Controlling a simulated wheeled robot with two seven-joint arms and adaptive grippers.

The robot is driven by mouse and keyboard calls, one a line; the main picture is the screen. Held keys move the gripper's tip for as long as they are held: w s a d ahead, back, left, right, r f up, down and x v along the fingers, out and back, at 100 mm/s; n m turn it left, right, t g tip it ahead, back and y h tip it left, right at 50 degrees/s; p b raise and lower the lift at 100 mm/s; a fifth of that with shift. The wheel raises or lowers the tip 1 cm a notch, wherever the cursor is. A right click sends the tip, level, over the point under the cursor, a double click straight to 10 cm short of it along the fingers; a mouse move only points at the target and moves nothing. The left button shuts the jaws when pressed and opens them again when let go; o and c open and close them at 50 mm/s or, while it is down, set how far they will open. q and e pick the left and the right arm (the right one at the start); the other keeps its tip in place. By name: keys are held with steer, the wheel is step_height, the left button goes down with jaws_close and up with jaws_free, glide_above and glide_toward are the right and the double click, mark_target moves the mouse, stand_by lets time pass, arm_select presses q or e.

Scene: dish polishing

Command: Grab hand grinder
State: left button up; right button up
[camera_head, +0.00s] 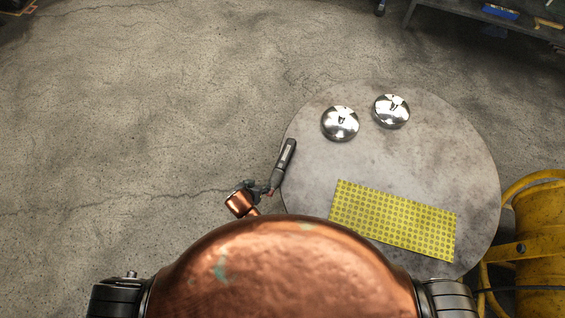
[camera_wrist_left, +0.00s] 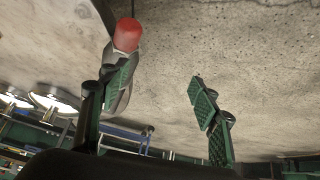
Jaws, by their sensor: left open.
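The hand grinder (camera_head: 286,158) is a slim grey and black tool at the left rim of the round grey table (camera_head: 400,165) in the head view. My left gripper (camera_head: 261,188) is at the grinder's near end, by the table's left edge. In the left wrist view, the grinder's red end (camera_wrist_left: 127,35) and grey body show beside and partly behind the left finger of my left gripper (camera_wrist_left: 155,84). The fingers are wide apart, with only floor visible between them. Whether a finger touches the grinder cannot be told. My right gripper is not in view.
Two shiny metal dishes, one left (camera_head: 340,124) and one right (camera_head: 392,111), lie at the table's back. A yellow patterned mat (camera_head: 393,221) lies at the front. A yellow machine (camera_head: 542,235) stands to the right. The floor left of the table is clear.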

arm_select(q)
steer(key=m+t+h, duration=0.1)
steer(key=m+t, duration=0.1)
glide_toward(281, 163)
steer(key=b+x, duration=0.1)
steer(key=x, duration=0.3)
steer(key=shift+a, duration=0.15)
steer(key=shift+w+d+f+h, duration=0.2)
steer(key=shift+w+h, duration=0.1)
steer(key=shift+w, duration=0.2)
steer(key=b+x, duration=0.1)
steer(key=x, duration=0.2)
steer(key=b+x, duration=0.2)
steer(key=x, duration=0.2)
steer(key=shift+s+d+f+b, duration=0.1)
steer(key=shift+f+b, duration=0.2)
steer(key=shift+f, duration=0.05)
steer(key=shift+r, duration=0.1)
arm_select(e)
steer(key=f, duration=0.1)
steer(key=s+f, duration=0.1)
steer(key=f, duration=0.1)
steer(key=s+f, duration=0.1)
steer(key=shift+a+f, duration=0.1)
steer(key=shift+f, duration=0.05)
arm_select(q)
steer(key=shift+c, duration=0.4)
steer(key=c, duration=0.3)
jaws_close()
